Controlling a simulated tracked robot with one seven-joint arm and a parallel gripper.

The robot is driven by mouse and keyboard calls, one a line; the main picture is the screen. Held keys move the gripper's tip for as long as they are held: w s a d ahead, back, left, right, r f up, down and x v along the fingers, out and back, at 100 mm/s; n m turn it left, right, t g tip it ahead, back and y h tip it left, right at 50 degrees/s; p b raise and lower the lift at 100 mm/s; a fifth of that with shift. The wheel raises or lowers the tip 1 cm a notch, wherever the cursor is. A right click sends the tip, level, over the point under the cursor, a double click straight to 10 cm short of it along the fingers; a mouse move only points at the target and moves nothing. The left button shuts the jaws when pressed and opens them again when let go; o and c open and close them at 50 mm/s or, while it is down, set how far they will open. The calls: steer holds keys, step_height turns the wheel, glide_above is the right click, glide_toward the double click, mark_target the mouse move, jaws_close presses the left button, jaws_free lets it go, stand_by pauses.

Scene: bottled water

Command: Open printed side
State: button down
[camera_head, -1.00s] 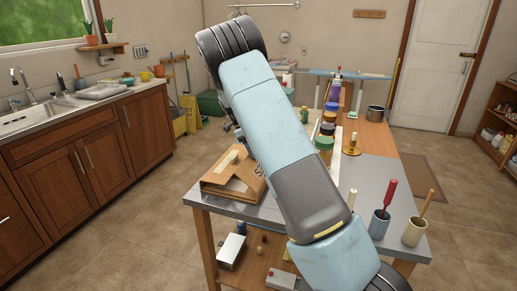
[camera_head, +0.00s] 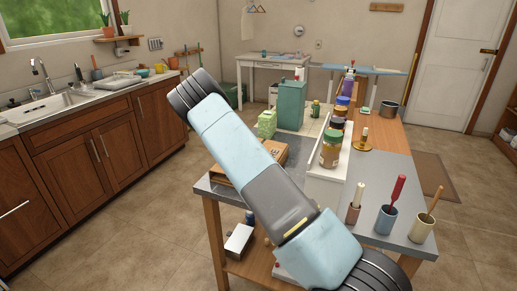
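A brown cardboard box (camera_head: 275,151) lies on the grey metal top of the near table. My arm crosses in front of it, so only its right part and a sliver of its left edge show. Dark marks or gaps show on the visible part, too small to read. Which side is printed, and whether a flap is open, I cannot tell. My gripper is not visible; only the light blue and grey links of my arm show, running from upper left to lower right.
Right of the box stands a white rack (camera_head: 327,185) with several jars. A teal canister (camera_head: 291,104) and a green carton (camera_head: 267,124) stand behind. Several cups with handled tools, including a blue-grey cup (camera_head: 387,220), stand at the right. Floor is clear at left.

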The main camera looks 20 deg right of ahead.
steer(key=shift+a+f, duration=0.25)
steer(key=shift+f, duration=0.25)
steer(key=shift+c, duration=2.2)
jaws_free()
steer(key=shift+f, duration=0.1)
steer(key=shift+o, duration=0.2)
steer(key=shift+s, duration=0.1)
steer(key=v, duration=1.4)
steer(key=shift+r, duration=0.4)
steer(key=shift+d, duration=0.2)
